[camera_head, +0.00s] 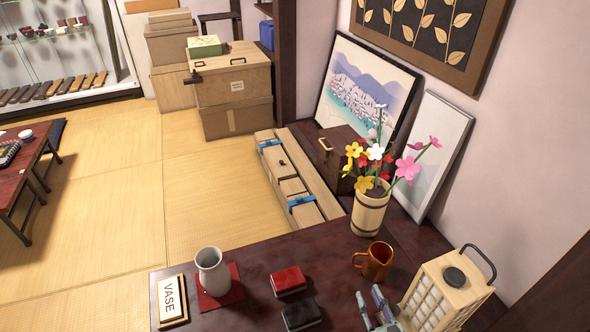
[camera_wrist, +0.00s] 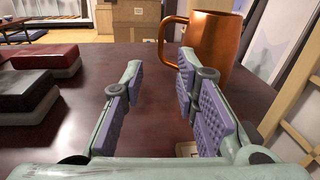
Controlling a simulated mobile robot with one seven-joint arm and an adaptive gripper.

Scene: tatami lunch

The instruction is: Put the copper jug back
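The copper jug (camera_head: 377,262) stands upright on the dark wooden table (camera_head: 240,312), behind the lantern and in front of the flower bucket. Its handle points left. In the wrist view the copper jug (camera_wrist: 214,48) is ahead and to the right, with its handle beyond the fingertips and its base partly hidden by the right finger. My gripper (camera_head: 370,294) is low over the table, on the near side of the jug. In the wrist view my gripper (camera_wrist: 160,72) is open, with nothing between its purple pads.
A paper lantern (camera_head: 440,298) stands close on the right. A flower bucket (camera_head: 369,210) is behind the jug. Red (camera_head: 288,280) and black (camera_head: 301,314) boxes lie left. A grey vase (camera_head: 212,272) stands on a red mat (camera_head: 231,293) beside a VASE sign (camera_head: 170,300).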

